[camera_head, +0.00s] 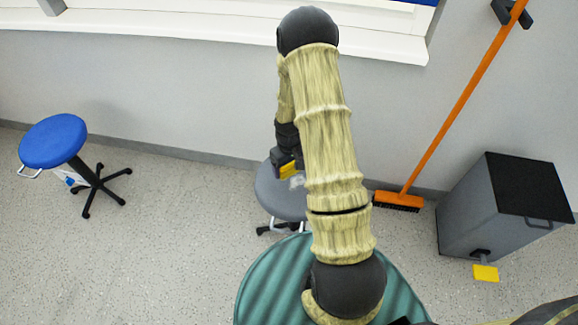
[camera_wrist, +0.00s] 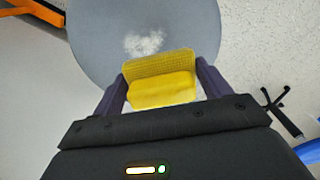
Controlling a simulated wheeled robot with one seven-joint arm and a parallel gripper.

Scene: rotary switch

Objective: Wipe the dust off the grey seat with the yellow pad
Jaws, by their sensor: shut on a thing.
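The grey seat (camera_head: 277,196) is a round stool top in the middle of the head view, partly hidden by my arm. It fills the upper middle of the wrist view (camera_wrist: 95,42). A whitish patch of dust (camera_wrist: 144,43) lies on it, and part of the patch also shows in the head view (camera_head: 297,181). My gripper (camera_wrist: 160,84) is shut on the yellow pad (camera_wrist: 160,91), with one finger at each side. The pad appears over the seat beside the dust. I cannot tell whether it touches the seat.
A blue stool (camera_head: 54,141) stands at the left. An orange broom (camera_head: 455,110) leans on the wall at the right, near a grey bin (camera_head: 468,215) with a yellow pedal (camera_head: 486,273). Speckled floor is clear between the blue stool and the grey one.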

